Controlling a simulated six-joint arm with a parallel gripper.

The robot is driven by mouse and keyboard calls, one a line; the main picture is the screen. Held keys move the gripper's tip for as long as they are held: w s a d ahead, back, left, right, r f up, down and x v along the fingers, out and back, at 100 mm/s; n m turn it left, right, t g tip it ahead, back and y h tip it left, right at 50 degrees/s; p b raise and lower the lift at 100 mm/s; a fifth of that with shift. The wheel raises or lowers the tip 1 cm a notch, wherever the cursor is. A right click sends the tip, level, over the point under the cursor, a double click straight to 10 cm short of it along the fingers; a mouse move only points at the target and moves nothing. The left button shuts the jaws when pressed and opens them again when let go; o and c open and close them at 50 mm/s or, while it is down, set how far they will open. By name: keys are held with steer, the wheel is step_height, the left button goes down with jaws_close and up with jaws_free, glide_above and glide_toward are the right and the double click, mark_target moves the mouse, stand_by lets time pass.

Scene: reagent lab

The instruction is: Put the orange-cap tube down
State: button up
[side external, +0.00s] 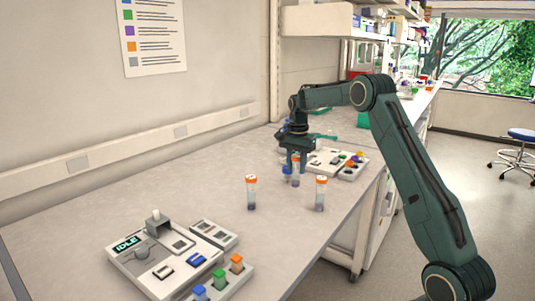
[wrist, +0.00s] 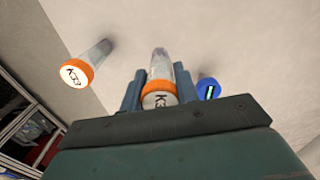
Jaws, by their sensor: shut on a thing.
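My gripper (side external: 295,166) is shut on an orange-cap tube (side external: 296,180), upright, just over or on the bench; I cannot tell if its base touches. In the wrist view the held tube's orange cap (wrist: 158,97) with dark lettering sits between the two fingers of my gripper (wrist: 158,88). Two other orange-cap tubes stand upright on the bench, one at the left (side external: 251,193) and one at the right (side external: 320,194). One orange-cap tube (wrist: 80,70) shows left of my gripper in the wrist view.
A blue-cap tube (wrist: 208,88) is close beside my right finger in the wrist view; it also shows in the side view (side external: 286,172). A white rack (side external: 325,164) with coloured caps lies behind. A white device (side external: 150,262) with an IDLE display stands at the front. Bare bench (side external: 190,185) lies to the left.

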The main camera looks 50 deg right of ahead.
mark_target(295, 187)
steer(key=shift+f, duration=1.95)
steer(key=shift+f, duration=0.2)
steer(key=o, duration=0.9)
steer(key=shift+r, duration=0.15)
step_height(295, 187, up, 13)
steer(key=shift+a+r, duration=0.1)
steer(key=shift+a, duration=0.05)
steer(key=shift+r, duration=0.2)
